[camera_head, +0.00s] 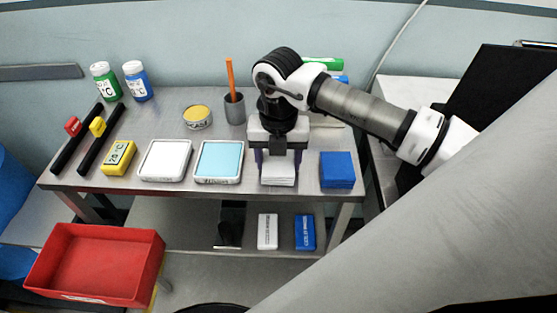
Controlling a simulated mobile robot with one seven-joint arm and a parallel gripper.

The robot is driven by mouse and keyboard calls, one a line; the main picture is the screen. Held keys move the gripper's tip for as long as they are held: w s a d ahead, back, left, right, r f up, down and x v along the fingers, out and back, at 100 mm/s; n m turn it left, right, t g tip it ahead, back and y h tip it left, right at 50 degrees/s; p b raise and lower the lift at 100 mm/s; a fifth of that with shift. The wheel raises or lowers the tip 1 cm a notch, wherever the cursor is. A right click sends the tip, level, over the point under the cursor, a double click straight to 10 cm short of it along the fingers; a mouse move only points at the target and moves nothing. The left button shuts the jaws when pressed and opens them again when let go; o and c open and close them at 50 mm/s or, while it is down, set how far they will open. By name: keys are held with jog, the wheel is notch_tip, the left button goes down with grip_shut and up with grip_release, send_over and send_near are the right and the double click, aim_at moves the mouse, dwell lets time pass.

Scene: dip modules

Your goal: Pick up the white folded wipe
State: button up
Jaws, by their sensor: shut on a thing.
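The white folded wipe (278,179) lies at the front of the steel table, right of the blue-topped tray. My gripper (278,168) points down over it, with a finger at each side. The fingers are shut on the wipe. The wipe's upper part is partly hidden by the gripper. I cannot tell whether the wipe touches the table.
A blue folded stack (337,170) sits close right of my gripper. A tray with a light-blue surface (219,161) and a white tray (165,160) stand to the left. A grey cup (235,110) with an orange stick is behind. A red bin (97,264) is at lower left.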

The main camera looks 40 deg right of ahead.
aim_at(278, 160)
notch_tip(278, 160, up, 20)
jog(key=p, duration=0.7)
jog(key=shift+f+p, duration=0.15)
jog(key=shift+p, duration=0.15)
jog(key=shift+o, duration=1.3)
jog(key=shift+c, duration=1)
jog(key=shift+f, duration=0.1)
